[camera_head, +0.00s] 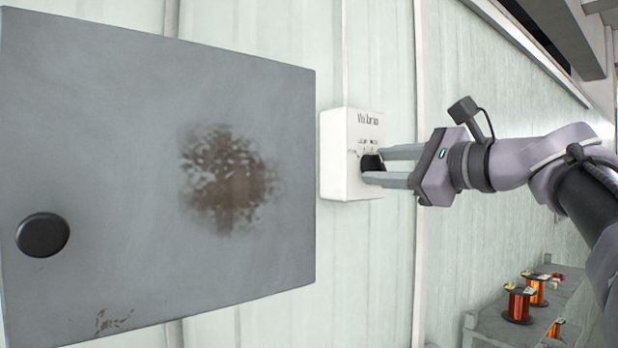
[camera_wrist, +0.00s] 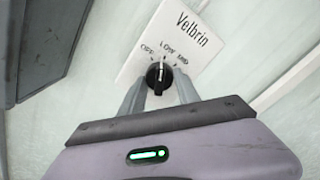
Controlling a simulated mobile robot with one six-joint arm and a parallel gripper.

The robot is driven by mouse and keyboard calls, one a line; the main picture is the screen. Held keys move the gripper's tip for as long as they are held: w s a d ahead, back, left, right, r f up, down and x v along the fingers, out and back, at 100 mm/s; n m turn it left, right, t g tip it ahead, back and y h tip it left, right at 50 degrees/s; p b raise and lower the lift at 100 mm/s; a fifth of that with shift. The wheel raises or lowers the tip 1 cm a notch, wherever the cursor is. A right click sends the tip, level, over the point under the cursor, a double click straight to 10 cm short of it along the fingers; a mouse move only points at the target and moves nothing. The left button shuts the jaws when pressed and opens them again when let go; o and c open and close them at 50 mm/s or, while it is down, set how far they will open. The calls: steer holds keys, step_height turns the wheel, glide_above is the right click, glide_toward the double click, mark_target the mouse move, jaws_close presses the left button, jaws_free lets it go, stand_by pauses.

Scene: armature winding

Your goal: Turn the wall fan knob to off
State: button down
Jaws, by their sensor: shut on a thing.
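The wall fan control is a white box marked "Velbrin" (camera_head: 345,160) on the pale panelled wall. Its round black knob (camera_head: 371,162) sits low on the front face. In the wrist view the knob (camera_wrist: 158,76) shows a light pointer mark aimed up the plate, near LOW; its exact setting is hard to tell. OFF is printed to the left of LOW and MID to the right on the plate (camera_wrist: 190,45). My gripper (camera_head: 375,164) reaches in from the right, shut on the knob with one finger on each side. The fingers hide part of it.
A grey metal cabinet door (camera_head: 120,120) with a rusty patch and a black round knob (camera_head: 42,235) stands close on the left. A grey shelf (camera_head: 490,325) with copper wire spools (camera_head: 519,303) is low on the right. The wall around the box is bare.

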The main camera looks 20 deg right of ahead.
steer(key=n+b, duration=0.2)
steer(key=n, duration=0.4)
steer(key=shift+b, duration=0.3)
steer(key=shift+n, duration=0.3)
steer(key=c, duration=0.9)
jaws_free()
steer(key=shift+r, duration=0.1)
steer(key=b+v, duration=0.3)
steer(key=v, duration=1.4)
steer(key=shift+s, duration=0.25)
